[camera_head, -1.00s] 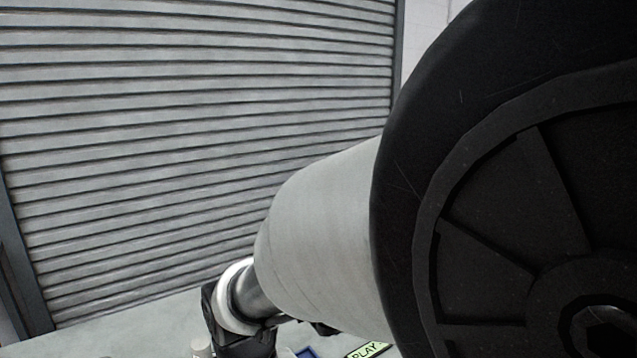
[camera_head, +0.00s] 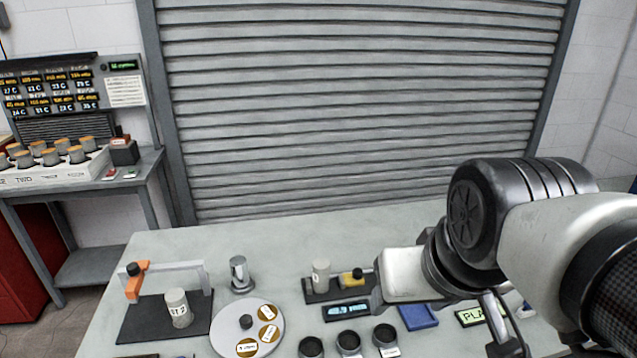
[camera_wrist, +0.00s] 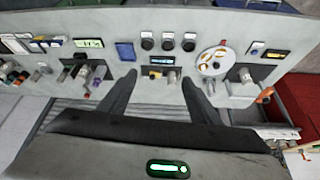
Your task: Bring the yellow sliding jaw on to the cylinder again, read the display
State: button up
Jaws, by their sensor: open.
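The yellow sliding jaw (camera_head: 347,279), with a black part on top, sits on a dark rail at the back middle of the bench. The pale upright cylinder (camera_head: 321,270) stands left of it on the same rail; a narrow gap seems to show between them. The dark display (camera_head: 347,310) lies in front, with lit characters too small to read; it also shows in the wrist view (camera_wrist: 162,61). My gripper (camera_wrist: 158,78) is open and empty, its fingers on either side of the jaw area in the wrist view, apart from it. Its fingertips are hidden in the head view.
A round disc (camera_head: 222,335) with labels and an orange-clamped fixture (camera_head: 134,286) with a cylinder stand to the left. Several black cups (camera_head: 348,342) are in front. A blue tray (camera_head: 418,317) and green sign (camera_head: 470,316) lie right. A metal post (camera_head: 240,273) stands behind the disc.

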dwell(0.3)
jog(key=shift+c, duration=1.4)
jog(key=shift+w, duration=0.4)
jog(key=shift+c, duration=0.4)
jog(key=n+g+y+b, duration=0.1)
jog(key=n+b, duration=0.3)
jog(key=b, duration=0.1)
send_over(358, 272)
jog(key=s+d, duration=0.3)
jog(key=s, duration=0.4)
notch_tip(358, 272, down, 17)
jog(key=x, duration=1.2)
jog(key=a+b+x, duration=0.1)
jog(key=x, duration=0.5)
jog(key=shift+s+a, duration=0.1)
jog(key=shift+s, duration=0.05)
grip_shut()
